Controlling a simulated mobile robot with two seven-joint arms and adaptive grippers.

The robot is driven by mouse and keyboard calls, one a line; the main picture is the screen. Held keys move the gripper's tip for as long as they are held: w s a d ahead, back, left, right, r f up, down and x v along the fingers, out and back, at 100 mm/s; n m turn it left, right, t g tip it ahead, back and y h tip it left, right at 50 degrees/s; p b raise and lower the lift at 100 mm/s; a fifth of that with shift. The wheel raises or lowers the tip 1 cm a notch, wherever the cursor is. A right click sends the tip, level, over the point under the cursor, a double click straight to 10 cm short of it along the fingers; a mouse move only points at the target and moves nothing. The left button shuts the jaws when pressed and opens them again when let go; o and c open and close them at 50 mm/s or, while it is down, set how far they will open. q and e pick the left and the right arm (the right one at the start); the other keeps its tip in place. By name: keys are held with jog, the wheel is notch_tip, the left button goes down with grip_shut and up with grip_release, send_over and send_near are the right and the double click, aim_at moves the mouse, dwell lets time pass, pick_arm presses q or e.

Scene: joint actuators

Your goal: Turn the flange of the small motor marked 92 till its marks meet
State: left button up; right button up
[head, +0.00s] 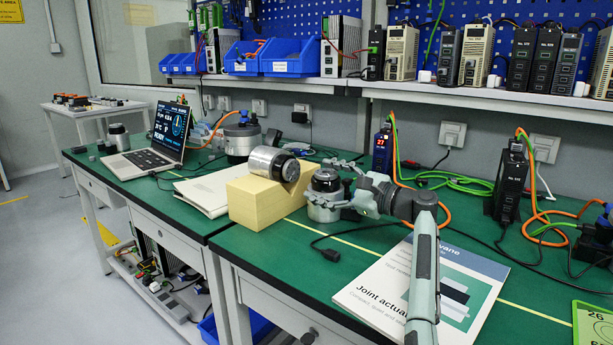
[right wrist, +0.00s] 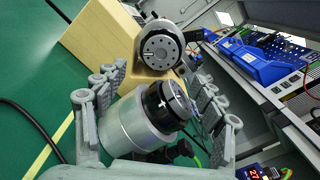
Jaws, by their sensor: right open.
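A small silver motor (head: 323,207) with a black flange (head: 326,180) stands upright on the green bench, right of a yellow block. My right gripper (head: 331,184) is open, with one finger on each side of this motor. In the right wrist view the motor (right wrist: 132,128) and its black flange (right wrist: 168,102) lie between the spread fingers (right wrist: 160,88). I see gaps beside the flange, though contact lower down is hard to judge. The number 92 and the alignment marks are too small to read. My left gripper is not in view.
A second silver motor (head: 266,163) lies on the yellow block (head: 258,205), close behind the gripper. An open laptop (head: 153,150), a larger motor (head: 241,140) and a booklet (head: 388,292) lie around. Black, green and orange cables cross the bench on the right.

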aim_at(294, 171)
jog(key=x, duration=0.5)
jog(key=shift+w+a, duration=0.1)
jog(key=shift+a, duration=0.1)
jog(key=shift+w+a, duration=0.35)
jog(key=shift+a, duration=0.05)
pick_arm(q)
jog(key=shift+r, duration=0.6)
pick_arm(e)
jog(key=c, duration=1.2)
jog(key=shift+o, duration=0.2)
jog(key=shift+f+n+b, duration=0.1)
jog(key=shift+n+b, duration=0.2)
jog(key=shift+b, duration=0.25)
jog(key=n+b, duration=0.1)
jog(key=n, duration=0.1)
jog(key=shift+n+b, duration=0.3)
jog(key=shift+b, duration=0.05)
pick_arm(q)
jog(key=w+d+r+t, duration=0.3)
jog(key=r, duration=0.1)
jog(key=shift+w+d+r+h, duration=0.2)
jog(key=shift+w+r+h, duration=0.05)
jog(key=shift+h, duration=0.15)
pick_arm(e)
jog(key=shift+r+n, duration=0.2)
jog(key=shift+n, duration=0.3)
